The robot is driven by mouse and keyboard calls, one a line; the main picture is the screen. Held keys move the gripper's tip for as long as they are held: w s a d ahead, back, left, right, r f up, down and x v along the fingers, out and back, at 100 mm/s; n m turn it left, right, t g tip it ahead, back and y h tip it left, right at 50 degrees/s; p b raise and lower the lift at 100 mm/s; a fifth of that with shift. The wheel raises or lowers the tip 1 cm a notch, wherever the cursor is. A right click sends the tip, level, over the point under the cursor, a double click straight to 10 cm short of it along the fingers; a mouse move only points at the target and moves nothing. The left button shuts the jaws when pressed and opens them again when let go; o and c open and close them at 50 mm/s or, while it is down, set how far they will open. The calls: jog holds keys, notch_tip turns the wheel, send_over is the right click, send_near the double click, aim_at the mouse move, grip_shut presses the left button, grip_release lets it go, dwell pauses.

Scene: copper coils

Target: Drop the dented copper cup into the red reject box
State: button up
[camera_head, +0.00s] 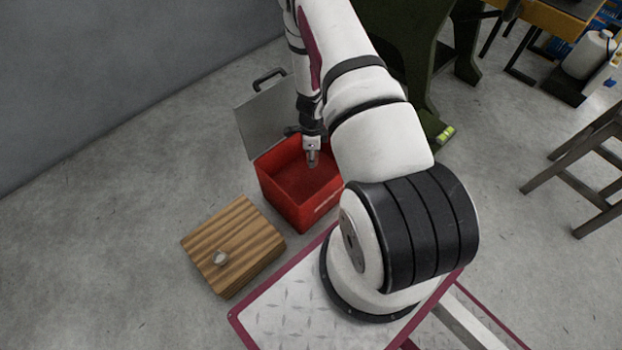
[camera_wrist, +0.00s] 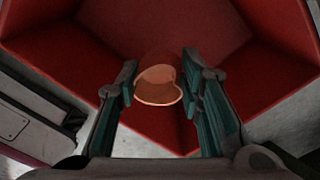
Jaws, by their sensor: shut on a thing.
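The red reject box (camera_head: 325,205) stands open on the floor in the head view. Its red inner walls (camera_wrist: 265,85) fill much of the wrist view. My gripper (camera_head: 312,158) points down over the box opening. In the wrist view, my gripper (camera_wrist: 160,95) is shut on the copper cup (camera_wrist: 158,92), which sits between the two teal-padded fingers. The cup's rim looks uneven rather than round. In the head view the cup is too small to make out clearly at the fingertips.
A wooden block (camera_head: 225,235) with a small shiny metal piece (camera_head: 220,258) on it stands left of the box. A grey panel (camera_head: 265,118) with a black handle rises behind the box. A dark green machine (camera_head: 400,30) stands behind my arm. Floor at the left is clear.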

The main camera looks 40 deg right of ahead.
jog(key=shift+f, duration=0.45)
jog(key=o, duration=1.2)
jog(key=shift+r, duration=0.15)
notch_tip(320, 180, up, 12)
